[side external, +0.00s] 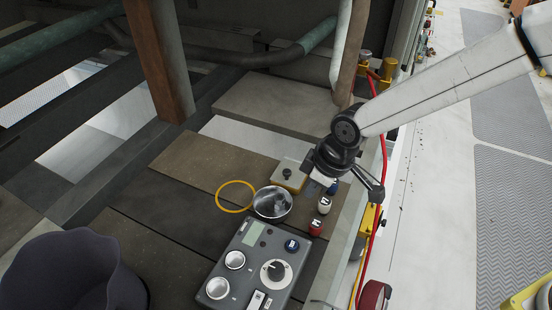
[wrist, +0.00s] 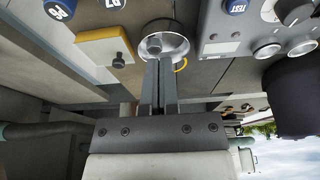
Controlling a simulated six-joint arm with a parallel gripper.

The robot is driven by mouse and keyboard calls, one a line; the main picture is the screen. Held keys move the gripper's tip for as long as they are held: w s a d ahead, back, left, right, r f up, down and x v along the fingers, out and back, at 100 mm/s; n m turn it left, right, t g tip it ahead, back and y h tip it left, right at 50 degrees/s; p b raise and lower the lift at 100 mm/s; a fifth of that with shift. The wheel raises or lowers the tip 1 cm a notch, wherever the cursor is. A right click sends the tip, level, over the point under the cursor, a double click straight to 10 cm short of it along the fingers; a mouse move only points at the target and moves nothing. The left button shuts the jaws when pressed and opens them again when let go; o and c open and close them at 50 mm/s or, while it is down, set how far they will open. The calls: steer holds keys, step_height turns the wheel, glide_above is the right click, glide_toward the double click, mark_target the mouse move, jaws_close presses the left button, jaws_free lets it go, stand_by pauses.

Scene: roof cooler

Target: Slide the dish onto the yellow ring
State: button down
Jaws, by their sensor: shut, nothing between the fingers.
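The dish (side external: 272,202) is a round, shiny metal bowl on the brown deck. The yellow ring (side external: 217,197) is a thin flat outline to its left. The dish's left edge meets or slightly overlaps the ring's right edge; most of the ring is bare. In the wrist view, my gripper (wrist: 158,62) is shut and empty, its fingertips overlapping the near rim of the dish (wrist: 165,42). I cannot tell whether they touch it. Only a small arc of the ring (wrist: 182,65) shows there, beside the fingers. In the side view the fingertips are not clearly visible.
A yellow-sided box with a knob (side external: 287,174) stands close behind the dish. Bottles with blue, white and red (side external: 317,227) line its right. A grey control panel (side external: 250,262) lies in front, a dark bin (side external: 65,275) front left. Deck left of the ring is clear.

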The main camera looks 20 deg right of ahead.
steer(key=shift+x, duration=4.85)
steer(key=shift+w+a, duration=3.65)
steer(key=shift+w, duration=0.05)
steer(key=shift+r, duration=0.15)
steer(key=v, duration=0.9)
steer(key=shift+r, duration=0.35)
